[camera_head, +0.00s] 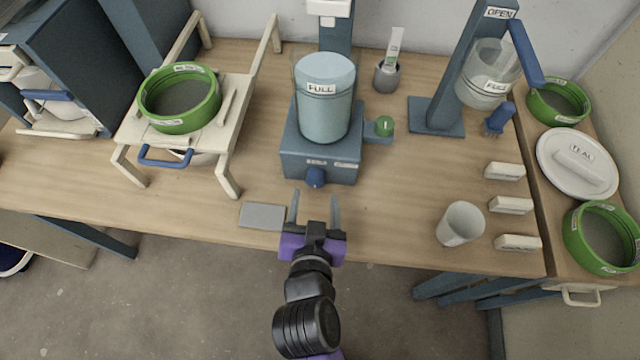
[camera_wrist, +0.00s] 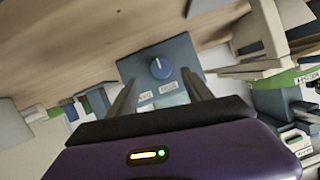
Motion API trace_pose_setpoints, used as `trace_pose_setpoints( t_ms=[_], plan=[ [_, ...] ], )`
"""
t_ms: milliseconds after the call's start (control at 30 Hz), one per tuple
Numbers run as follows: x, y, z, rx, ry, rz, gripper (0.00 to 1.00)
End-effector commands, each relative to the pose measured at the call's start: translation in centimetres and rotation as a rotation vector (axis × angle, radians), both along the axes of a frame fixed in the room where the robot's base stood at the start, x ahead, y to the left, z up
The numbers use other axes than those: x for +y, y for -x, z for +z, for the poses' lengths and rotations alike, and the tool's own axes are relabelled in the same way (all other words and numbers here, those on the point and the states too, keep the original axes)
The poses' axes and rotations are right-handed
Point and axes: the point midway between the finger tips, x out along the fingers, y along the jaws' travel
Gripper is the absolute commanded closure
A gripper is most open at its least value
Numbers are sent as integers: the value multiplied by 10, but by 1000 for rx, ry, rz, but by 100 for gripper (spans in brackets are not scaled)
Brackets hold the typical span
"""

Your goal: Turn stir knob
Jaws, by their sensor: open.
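The stir knob (camera_head: 315,177) is a small round blue knob on the front face of the blue-grey stirrer base (camera_head: 320,152). It also shows in the wrist view (camera_wrist: 161,68), with a white pointer line on it and two small labels beside it. A glaze container (camera_head: 324,112) marked FULL stands on the base. My gripper (camera_head: 315,208) is open and empty, in front of the knob and apart from it. In the wrist view its two fingers (camera_wrist: 160,95) lie to either side of the knob's line, short of it.
A cream stand (camera_head: 128,130) holds a green sieve (camera_head: 180,98) at left. A green knob (camera_head: 384,126) sticks out right of the base. The table front between is clear.

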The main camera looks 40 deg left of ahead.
Motion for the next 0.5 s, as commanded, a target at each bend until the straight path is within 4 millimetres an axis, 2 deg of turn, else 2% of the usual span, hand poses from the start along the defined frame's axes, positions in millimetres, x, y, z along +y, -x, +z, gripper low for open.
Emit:
trace_pose_setpoints(
  t_ms=[233,500],
  plan=[
    [21,-28,-13,-2,1,1,41],
    [29,-39,-19,0,0,1,41]
  ],
)
